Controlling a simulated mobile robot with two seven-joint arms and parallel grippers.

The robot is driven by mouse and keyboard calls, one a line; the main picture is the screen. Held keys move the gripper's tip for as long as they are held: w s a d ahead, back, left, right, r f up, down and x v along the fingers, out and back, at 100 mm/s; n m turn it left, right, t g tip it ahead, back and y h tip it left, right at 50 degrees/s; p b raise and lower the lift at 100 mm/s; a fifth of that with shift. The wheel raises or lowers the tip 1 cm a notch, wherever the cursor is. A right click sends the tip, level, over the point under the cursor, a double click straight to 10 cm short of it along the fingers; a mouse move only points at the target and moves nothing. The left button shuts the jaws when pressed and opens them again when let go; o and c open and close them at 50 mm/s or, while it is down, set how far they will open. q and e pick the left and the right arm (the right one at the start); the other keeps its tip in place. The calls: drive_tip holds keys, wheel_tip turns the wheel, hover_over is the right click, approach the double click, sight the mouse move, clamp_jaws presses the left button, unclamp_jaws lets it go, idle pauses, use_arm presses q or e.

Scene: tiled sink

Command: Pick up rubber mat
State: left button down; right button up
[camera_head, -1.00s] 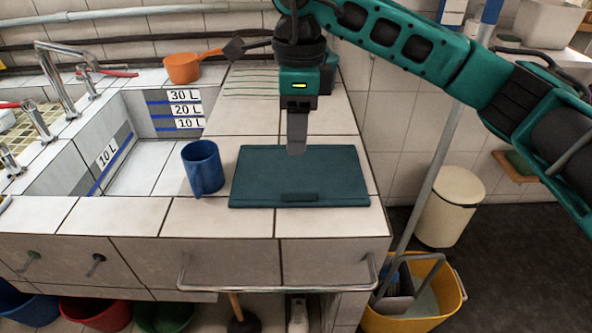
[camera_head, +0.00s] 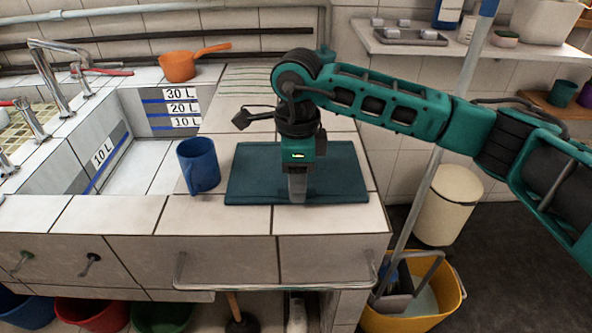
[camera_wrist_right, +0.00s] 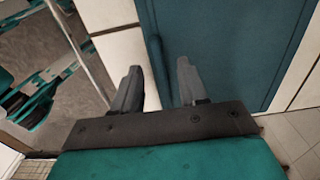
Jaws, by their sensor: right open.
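The dark teal rubber mat (camera_head: 343,177) lies flat on the tiled counter, right of the blue mug. My right gripper (camera_head: 297,199) is over the mat's front edge, pointing down, with its fingertips close to that edge. In the right wrist view the gripper (camera_wrist_right: 158,82) is open, its two fingers apart with nothing held between them. There the mat (camera_wrist_right: 235,45) fills the upper middle, and its edge runs between the fingers. Whether the fingertips touch the mat or counter cannot be told. My left gripper is not in view.
A blue mug (camera_head: 199,165) stands just left of the mat. The tiled sink basin (camera_head: 150,155) is further left, and an orange saucepan (camera_head: 177,66) sits behind. A metal rail (camera_head: 275,286) runs along the counter front. A yellow bucket (camera_head: 448,297) stands below right.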

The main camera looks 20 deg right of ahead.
drive_tip(key=shift+f, duration=0.3)
clamp_jaws()
drive_tip(key=shift+r, duration=0.1)
